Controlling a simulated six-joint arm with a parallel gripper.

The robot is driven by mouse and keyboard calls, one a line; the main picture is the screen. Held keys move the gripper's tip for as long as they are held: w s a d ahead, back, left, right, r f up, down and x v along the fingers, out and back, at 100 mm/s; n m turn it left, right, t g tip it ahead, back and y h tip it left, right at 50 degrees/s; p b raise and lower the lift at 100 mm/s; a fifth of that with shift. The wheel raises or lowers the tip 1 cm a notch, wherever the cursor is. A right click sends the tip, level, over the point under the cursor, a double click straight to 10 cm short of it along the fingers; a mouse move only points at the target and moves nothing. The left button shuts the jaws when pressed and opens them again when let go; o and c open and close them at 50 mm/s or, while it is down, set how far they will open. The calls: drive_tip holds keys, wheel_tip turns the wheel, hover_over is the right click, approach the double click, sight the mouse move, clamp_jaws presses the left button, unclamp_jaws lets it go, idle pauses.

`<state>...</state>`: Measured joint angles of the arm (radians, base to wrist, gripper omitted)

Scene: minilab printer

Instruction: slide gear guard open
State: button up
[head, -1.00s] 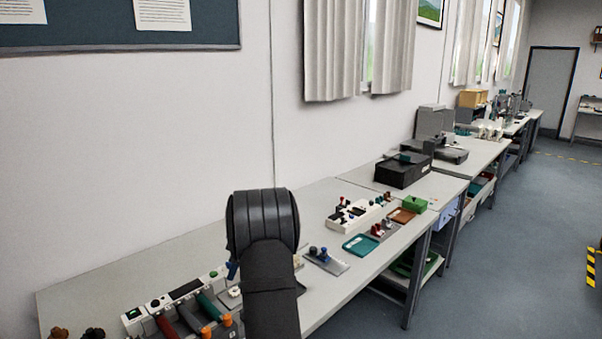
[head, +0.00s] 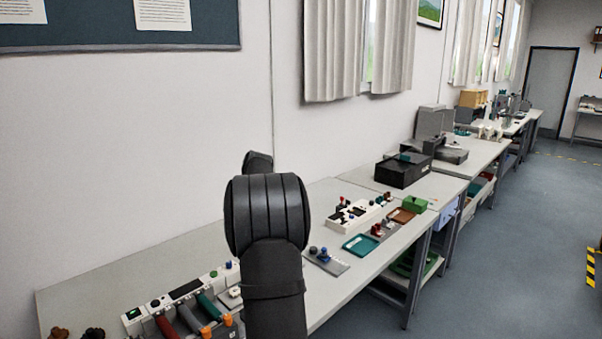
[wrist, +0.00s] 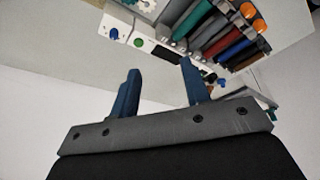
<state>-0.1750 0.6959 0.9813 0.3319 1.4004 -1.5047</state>
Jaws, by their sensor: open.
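My gripper (wrist: 160,66) is open and empty in the wrist view, its two blue fingers apart and pointing up the picture toward the bench device. In the head view my arm hides it. A white toothed gear (wrist: 143,5) is cut off by the top edge of the wrist view. It sits in a grey frame, apart from the fingers. In the head view a small white round part (head: 236,291) shows just left of my arm, partly hidden. I cannot clearly make out the gear guard or its position in either view.
A white control panel (wrist: 160,48) with a green button and knobs lies just beyond the fingers. Farther right are a grey plate with knobs (head: 325,261) and a teal tray (head: 360,244). The bench's back strip is clear.

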drive_tip(key=shift+s+a, duration=0.2)
drive_tip(key=shift+a, duration=0.15)
drive_tip(key=shift+f, duration=0.25)
drive_tip(key=c, duration=0.5)
drive_tip(key=f+h, duration=0.1)
drive_tip(key=f, duration=0.1)
drive_tip(key=s+f+h, duration=0.1)
drive_tip(key=f, duration=0.1)
drive_tip(key=s+d+f+h, duration=0.1)
drive_tip(key=f, duration=0.1)
drive_tip(key=shift+s+f+g+h, duration=0.1)
drive_tip(key=shift+f+g+h, duration=0.1)
drive_tip(key=shift+g+h, duration=0.15)
clamp_jaws()
wheel_tip(320, 180, down, 8)
drive_tip(key=s+d+r+n+t+h, duration=0.1)
drive_tip(key=s+d+n+t+h, duration=0.2)
drive_tip(key=h, duration=0.6)
drive_tip(key=w+a+f+n+t, duration=0.1)
drive_tip(key=a+n+t, duration=0.6)
drive_tip(key=a+t, duration=0.3)
drive_tip(key=x, duration=1.4)
drive_tip(key=shift+d+r, duration=0.15)
drive_tip(key=shift+r, duration=0.05)
